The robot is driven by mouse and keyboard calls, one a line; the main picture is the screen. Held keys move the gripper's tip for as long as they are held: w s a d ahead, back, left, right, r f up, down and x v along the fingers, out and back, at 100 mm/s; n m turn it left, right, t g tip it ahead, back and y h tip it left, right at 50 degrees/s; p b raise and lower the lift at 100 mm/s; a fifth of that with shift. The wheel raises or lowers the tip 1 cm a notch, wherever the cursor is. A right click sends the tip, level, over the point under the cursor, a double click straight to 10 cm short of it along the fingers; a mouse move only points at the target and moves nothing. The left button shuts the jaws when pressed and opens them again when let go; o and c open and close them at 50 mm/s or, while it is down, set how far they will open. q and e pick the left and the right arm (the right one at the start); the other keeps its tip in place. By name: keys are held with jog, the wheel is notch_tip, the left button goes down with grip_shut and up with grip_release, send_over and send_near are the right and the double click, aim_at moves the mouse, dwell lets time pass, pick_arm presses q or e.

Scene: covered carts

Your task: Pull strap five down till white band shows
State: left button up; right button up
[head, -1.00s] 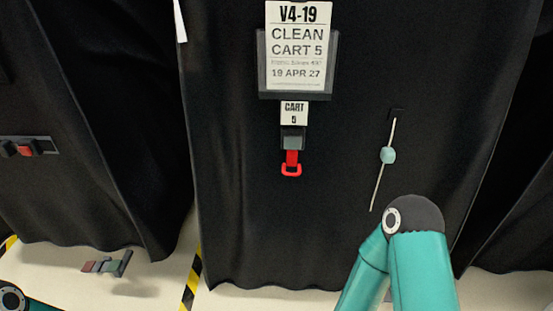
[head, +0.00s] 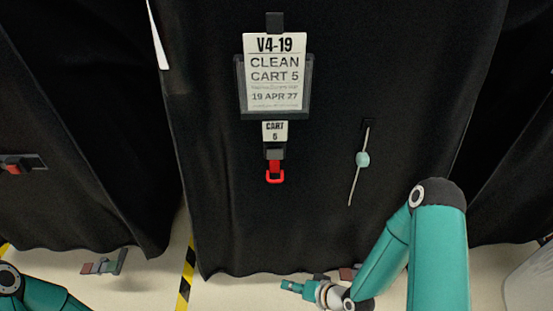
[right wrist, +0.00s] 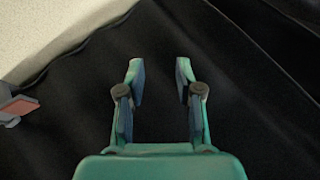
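Strap five is a short red strap with a loop (head: 274,174), hanging from a dark buckle under the small CART 5 tag (head: 275,132) on the black cover. Only red shows on the strap. My right gripper (head: 287,286) is low in the head view, near the cover's bottom hem, below the strap and apart from it. In the right wrist view its two fingers (right wrist: 160,72) are spread with nothing between them, in front of dark cloth. My left gripper is not in view; only part of the left arm shows at the lower left.
A thin pale cord with a teal bead (head: 362,160) hangs to the right. Another covered cart stands left, with a red fitting (head: 15,165). Striped tape (head: 186,275) marks the floor.

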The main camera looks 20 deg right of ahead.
jog(key=w+d+r+m+t+y+p, duration=0.1)
jog(key=d+r+t+p, duration=0.15)
jog(key=r, duration=0.45)
jog(key=w+d+r+m+t+p, duration=0.1)
jog(key=w+r+m+t+p, duration=0.15)
jog(key=r, duration=0.45)
jog(key=m+t+y+p, duration=0.2)
jog(key=t+y+p, duration=0.15)
jog(key=p, duration=0.25)
send_near(275, 182)
jog(key=shift+t, duration=0.35)
jog(key=x, duration=0.6)
jog(key=f+x, duration=0.1)
jog(key=x, duration=0.3)
jog(key=shift+w, duration=0.2)
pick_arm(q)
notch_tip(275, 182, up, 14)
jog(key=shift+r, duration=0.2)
pick_arm(e)
grip_shut()
